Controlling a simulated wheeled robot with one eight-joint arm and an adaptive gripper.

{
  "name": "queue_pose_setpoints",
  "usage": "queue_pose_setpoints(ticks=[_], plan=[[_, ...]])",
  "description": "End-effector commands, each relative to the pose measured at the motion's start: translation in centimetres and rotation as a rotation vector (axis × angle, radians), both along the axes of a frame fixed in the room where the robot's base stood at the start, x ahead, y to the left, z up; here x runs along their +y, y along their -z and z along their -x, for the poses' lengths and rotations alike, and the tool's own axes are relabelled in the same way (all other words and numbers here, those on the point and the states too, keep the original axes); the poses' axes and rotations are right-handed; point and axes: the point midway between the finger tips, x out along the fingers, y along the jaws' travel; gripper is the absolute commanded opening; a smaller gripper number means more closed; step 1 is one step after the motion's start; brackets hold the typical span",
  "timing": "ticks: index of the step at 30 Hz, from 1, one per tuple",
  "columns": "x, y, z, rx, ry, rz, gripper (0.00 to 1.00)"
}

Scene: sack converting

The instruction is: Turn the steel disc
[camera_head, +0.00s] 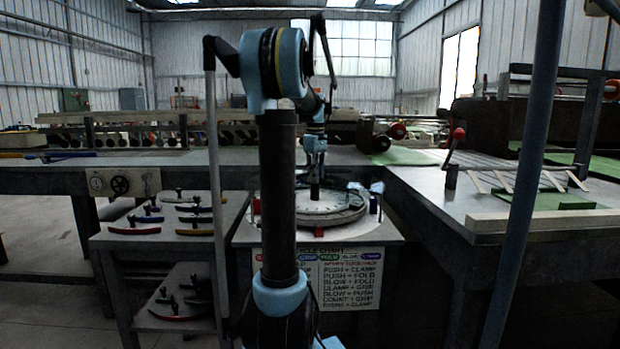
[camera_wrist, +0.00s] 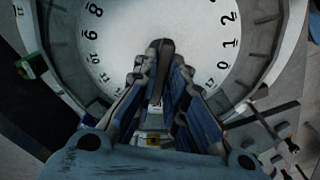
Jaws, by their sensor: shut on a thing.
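The steel disc (camera_head: 335,207) lies flat on a stand in the middle of the head view, partly hidden behind my arm. In the wrist view the pale disc face (camera_wrist: 200,30) carries printed numbers around its edge, with a grey ring outside it. A dark upright handle (camera_wrist: 163,50) stands over the disc face. My gripper (camera_wrist: 160,72) is over the disc with its fingers closed around this handle. In the head view my gripper (camera_head: 315,165) is small and points down at the disc. The lower end of the handle is hidden by the fingers.
A chart sign (camera_head: 340,280) hangs on the stand's front. A side table (camera_head: 150,240) at left holds several curved tools with dark handles. A workbench (camera_head: 470,205) with a green mat and pale strips stands at right. Red pieces (camera_head: 256,206) sit at the disc's rim.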

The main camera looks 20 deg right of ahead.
Motion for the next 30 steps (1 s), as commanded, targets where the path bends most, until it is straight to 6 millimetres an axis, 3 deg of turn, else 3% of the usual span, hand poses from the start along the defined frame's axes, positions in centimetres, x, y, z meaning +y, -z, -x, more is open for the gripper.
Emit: queue_pose_setpoints(ticks=[10,12,14,25,30], plan=[[-0.3,-0.1,-0.2,-0.005,0.002,0.003,0.00],[-0.3,-0.1,-0.2,-0.004,0.002,0.003,0.23],[-0.2,-0.1,-0.1,-0.004,0.002,0.003,0.32],[-0.2,-0.3,0.0,-0.001,0.002,0.000,0.32],[-0.2,-2.1,0.0,0.000,0.002,0.001,0.32]])
